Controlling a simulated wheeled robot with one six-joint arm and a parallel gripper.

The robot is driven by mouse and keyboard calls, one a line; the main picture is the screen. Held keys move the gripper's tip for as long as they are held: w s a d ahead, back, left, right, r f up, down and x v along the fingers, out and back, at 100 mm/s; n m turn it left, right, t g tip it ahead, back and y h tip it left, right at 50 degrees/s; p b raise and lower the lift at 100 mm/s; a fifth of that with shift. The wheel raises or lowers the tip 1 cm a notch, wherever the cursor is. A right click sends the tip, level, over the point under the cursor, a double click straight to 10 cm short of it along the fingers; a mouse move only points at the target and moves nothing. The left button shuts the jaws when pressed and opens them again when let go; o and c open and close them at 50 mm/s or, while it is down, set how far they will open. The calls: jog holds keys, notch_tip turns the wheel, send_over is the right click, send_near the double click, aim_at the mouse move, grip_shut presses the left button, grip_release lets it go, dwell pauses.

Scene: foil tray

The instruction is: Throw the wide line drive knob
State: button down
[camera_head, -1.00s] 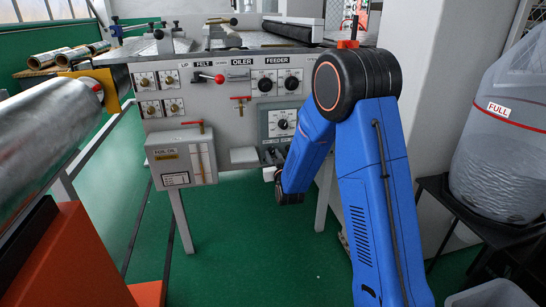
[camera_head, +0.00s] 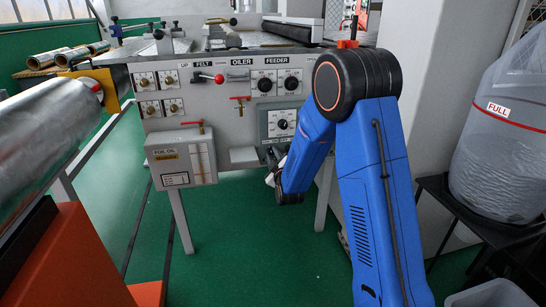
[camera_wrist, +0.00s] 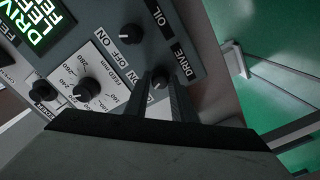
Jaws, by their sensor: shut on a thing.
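The black drive knob (camera_wrist: 159,79) sits on the grey panel beside a black label reading DRIVE. My gripper (camera_wrist: 160,88) is shut on this knob, with one dark finger on each side of it in the wrist view. The fingers hide part of the knob's sides. In the head view my gripper is at the lower part of the grey control box (camera_head: 263,124), mostly behind my blue arm, and the knob cannot be made out there.
In the wrist view, an OIL knob (camera_wrist: 131,34) with OFF and ON marks and a feed dial (camera_wrist: 85,91) are close by. A lit green display (camera_wrist: 40,20) is at the upper left. In the head view, a foil oil box (camera_head: 181,157) hangs left of my arm.

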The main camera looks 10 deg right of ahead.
jog(key=shift+n, duration=0.9)
jog(key=c, duration=1.5)
grip_release()
jog(key=shift+s, duration=0.1)
